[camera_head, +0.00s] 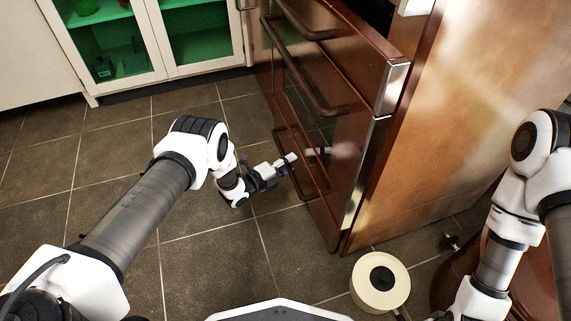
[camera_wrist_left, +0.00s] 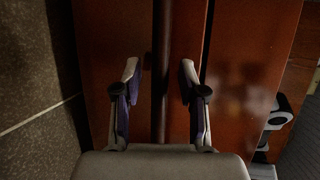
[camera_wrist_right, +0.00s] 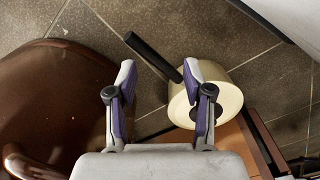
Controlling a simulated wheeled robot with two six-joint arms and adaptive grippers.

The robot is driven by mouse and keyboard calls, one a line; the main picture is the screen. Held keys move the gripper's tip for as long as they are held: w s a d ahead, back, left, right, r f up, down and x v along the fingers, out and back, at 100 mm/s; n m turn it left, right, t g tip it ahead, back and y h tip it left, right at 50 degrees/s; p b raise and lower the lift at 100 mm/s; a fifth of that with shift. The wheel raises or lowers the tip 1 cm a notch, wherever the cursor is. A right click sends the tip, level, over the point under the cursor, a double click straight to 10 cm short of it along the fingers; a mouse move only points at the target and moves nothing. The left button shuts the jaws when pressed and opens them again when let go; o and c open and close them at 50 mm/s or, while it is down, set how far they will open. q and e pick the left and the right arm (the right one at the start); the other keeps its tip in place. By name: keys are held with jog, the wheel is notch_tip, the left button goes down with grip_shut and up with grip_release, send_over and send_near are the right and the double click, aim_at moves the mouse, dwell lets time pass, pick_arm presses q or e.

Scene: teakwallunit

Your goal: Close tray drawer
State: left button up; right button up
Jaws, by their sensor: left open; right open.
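A glossy red-brown drawer unit (camera_head: 345,100) with dark bar handles stands right of centre in the head view. Its top drawer front (camera_head: 385,80) appears to sit forward, with a dark gap behind its upper edge. My left gripper (camera_head: 291,164) is open low at the unit's front, by a lower handle (camera_head: 294,150). In the left wrist view the dark handle bar (camera_wrist_left: 165,60) runs between the parted fingers (camera_wrist_left: 160,85); contact cannot be told. My right gripper (camera_wrist_right: 160,85) is open and empty in the right wrist view. Which front is the tray drawer is unclear.
A cream round object (camera_head: 366,292) with a dark centre stands on the floor beside the unit. A brown rounded piece of furniture (camera_wrist_right: 50,85) is near my right gripper. A white glass-door cabinet (camera_head: 152,45) stands at the back left. The tiled floor at left is clear.

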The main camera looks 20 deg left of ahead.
pick_arm(q)
jog(key=v, duration=1.2)
